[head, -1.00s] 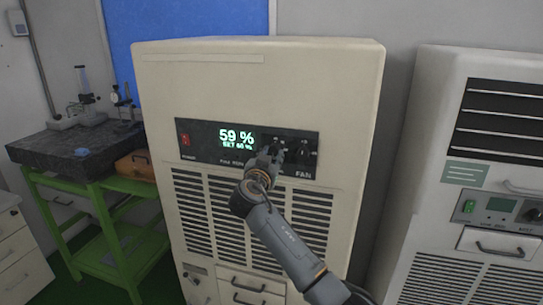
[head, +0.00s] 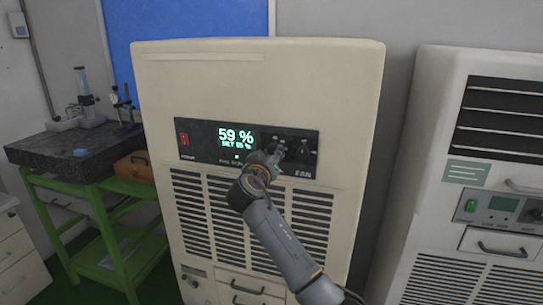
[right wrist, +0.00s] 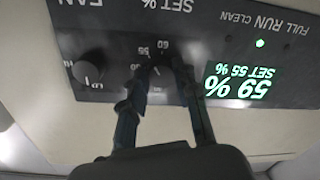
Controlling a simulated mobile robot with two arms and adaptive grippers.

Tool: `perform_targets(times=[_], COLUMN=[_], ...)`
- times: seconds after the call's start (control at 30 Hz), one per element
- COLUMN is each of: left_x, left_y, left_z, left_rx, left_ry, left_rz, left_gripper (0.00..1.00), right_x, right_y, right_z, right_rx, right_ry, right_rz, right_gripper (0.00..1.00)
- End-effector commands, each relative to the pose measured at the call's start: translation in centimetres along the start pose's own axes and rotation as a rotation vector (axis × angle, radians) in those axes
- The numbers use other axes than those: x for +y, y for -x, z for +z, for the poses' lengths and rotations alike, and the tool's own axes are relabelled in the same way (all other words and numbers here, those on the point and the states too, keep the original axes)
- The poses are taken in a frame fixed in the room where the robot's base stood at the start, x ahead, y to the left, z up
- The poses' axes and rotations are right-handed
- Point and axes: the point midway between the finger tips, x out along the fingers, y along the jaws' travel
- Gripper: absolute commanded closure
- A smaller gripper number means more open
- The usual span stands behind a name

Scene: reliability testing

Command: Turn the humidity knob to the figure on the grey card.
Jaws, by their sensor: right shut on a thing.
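In the right wrist view, which shows the panel upside down, the right gripper (right wrist: 160,72) is shut on the knob, one finger on each side. The scale figures 55 and 60 show beside the fingertips; the knob's pointer is not clear. The display (head: 236,138) reads 59 % with SET 55 % below; it also shows in the right wrist view (right wrist: 240,85). I cannot make out a grey card with a figure. My left gripper is out of view.
The fan knob (right wrist: 88,70) sits beside the humidity knob. A red switch (head: 184,139) is at the panel's left end. A green light (right wrist: 260,43) is lit by RUN. A second cabinet (head: 450,200) stands right; a green bench (head: 85,195) stands left.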

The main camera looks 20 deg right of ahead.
Motion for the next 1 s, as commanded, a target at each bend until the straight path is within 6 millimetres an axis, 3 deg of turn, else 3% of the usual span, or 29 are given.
perform_targets(times=[0.37, 0.9, 0.93, 1.0], left_x=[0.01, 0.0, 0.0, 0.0], left_y=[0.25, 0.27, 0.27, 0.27], left_z=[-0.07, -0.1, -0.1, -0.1], left_rx=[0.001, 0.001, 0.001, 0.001], left_ry=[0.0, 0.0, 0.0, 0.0], left_rz=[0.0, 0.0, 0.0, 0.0], left_gripper=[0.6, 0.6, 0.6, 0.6], right_x=[0.08, 0.08, 0.08, 0.07], right_y=[0.01, 0.01, 0.01, 0.02], right_z=[-0.19, -0.22, -0.22, -0.21], right_rx=[-0.008, -0.008, -0.008, -0.008], right_ry=[0.167, 0.193, 0.192, 0.192], right_rz=[0.003, 0.003, 0.003, 0.003], right_gripper=[1.0, 1.0, 0.66, 0.52])
